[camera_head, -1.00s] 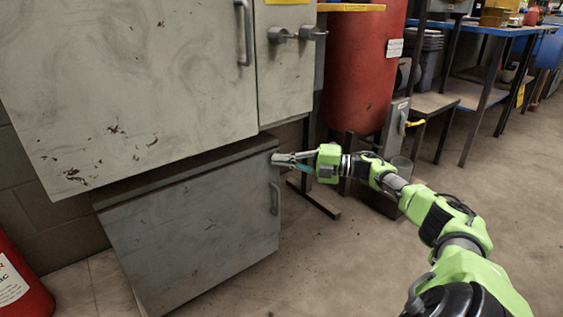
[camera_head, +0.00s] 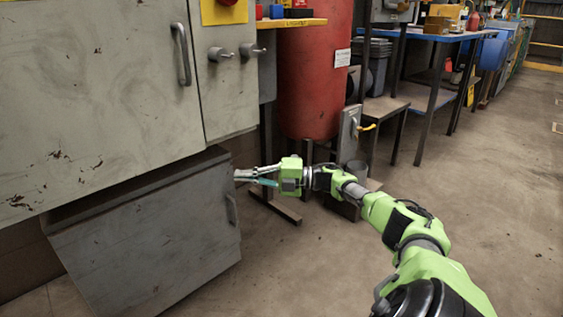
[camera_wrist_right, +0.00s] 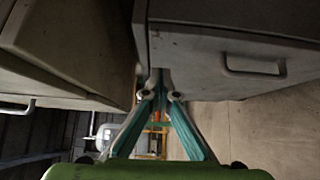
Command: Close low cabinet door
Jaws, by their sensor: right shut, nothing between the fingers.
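The low cabinet door (camera_head: 150,245) is a scuffed grey panel below the larger upper cabinet in the head view. Its bar handle (camera_head: 231,210) is near its right edge. How far the door stands open is hard to tell. My right gripper (camera_head: 237,175) is shut and empty beside the door's upper right edge, above the handle. In the right wrist view the shut fingertips (camera_wrist_right: 160,78) are close to a corner of the grey door (camera_wrist_right: 215,60), with its handle (camera_wrist_right: 253,67) to the right. Contact cannot be told. My left gripper is not in view.
The upper cabinet (camera_head: 90,90) overhangs the low one. Floor (camera_head: 480,200) to the right is clear.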

